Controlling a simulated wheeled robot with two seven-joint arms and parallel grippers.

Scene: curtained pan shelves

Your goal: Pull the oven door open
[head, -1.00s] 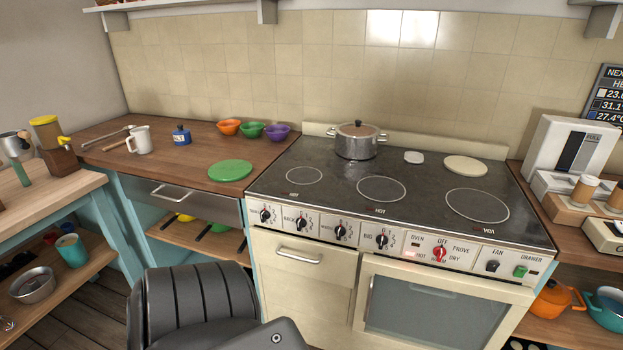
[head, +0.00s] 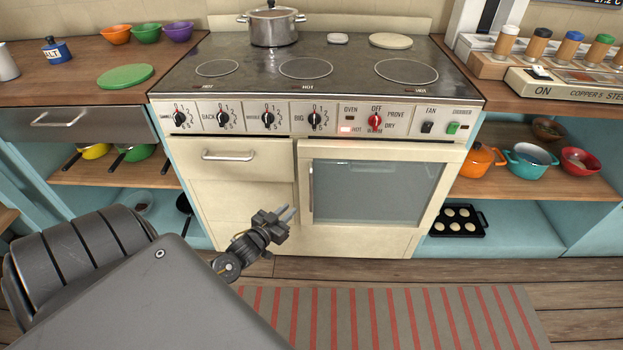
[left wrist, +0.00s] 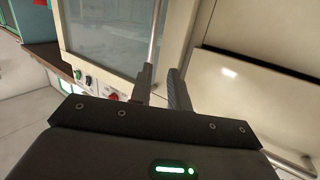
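The cream oven door (head: 375,192) with its dark glass window is shut, at the lower right of the stove. Its thin upright metal handle (head: 311,185) runs along the door's left edge. My left gripper (head: 287,214) is in front of the stove, just left of the handle's lower part. Its two fingers are apart and nothing is held. In the left wrist view the handle (left wrist: 158,35) comes down close to the tip of one finger of my open gripper (left wrist: 163,78); I cannot tell whether they touch. My right gripper is out of view.
A cream drawer front (head: 240,165) with a bar handle is left of the oven door. A striped rug (head: 390,315) lies on the floor in front of the oven.

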